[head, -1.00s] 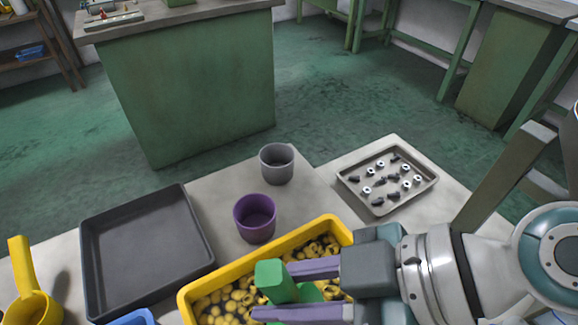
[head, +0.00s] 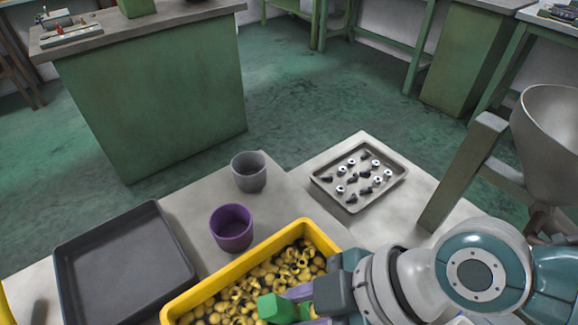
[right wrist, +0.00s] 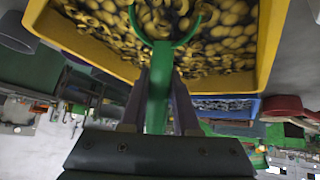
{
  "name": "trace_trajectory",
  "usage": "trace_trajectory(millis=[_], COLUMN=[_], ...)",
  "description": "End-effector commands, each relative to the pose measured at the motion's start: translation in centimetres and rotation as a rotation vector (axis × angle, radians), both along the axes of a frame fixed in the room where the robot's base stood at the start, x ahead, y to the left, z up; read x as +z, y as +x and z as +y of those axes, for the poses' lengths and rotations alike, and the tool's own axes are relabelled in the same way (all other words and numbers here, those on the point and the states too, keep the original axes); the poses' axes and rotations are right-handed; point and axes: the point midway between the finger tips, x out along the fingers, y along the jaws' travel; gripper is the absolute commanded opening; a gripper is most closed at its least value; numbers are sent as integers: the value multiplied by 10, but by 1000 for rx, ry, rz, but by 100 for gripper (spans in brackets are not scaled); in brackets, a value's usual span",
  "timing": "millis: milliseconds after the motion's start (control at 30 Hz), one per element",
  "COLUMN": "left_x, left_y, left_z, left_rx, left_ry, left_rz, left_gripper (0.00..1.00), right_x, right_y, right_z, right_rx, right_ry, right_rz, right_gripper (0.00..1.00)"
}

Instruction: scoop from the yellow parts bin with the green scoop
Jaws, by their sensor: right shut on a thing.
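The yellow parts bin (head: 256,254) stands at the front of the table in the head view, filled with yellow and dark parts. It also fills the top of the right wrist view (right wrist: 268,40). My right gripper (head: 296,302) is over the bin's near part, shut on the handle of the green scoop (head: 277,308). In the right wrist view the scoop's handle (right wrist: 158,90) runs between the fingers, and its round head is at the parts. I cannot tell how deep the head sits or what it holds. My left gripper is not in view.
A purple cup (head: 231,228) and a grey cup (head: 249,172) stand behind the bin. An empty dark tray (head: 122,262) lies to the left. A metal tray (head: 358,172) with several small parts is at the back right. A blue bin (right wrist: 226,106) shows in the right wrist view.

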Motion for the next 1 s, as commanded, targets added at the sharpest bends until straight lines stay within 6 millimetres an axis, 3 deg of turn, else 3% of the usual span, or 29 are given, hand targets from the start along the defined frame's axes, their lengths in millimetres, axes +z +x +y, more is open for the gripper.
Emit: trace_trajectory(millis=[33, 367, 1000], left_x=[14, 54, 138], left_y=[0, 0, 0], left_z=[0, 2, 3], left_rx=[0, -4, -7], left_ry=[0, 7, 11], left_rz=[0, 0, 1], left_gripper=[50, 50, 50], right_x=[7, -3, 77], right_y=[-1, -3, -4], right_z=[4, 17, 29], right_rx=[2, 4, 2], right_ry=[-26, -297, -436], right_rz=[-3, -46, -68], right_gripper=[0, 0, 0])
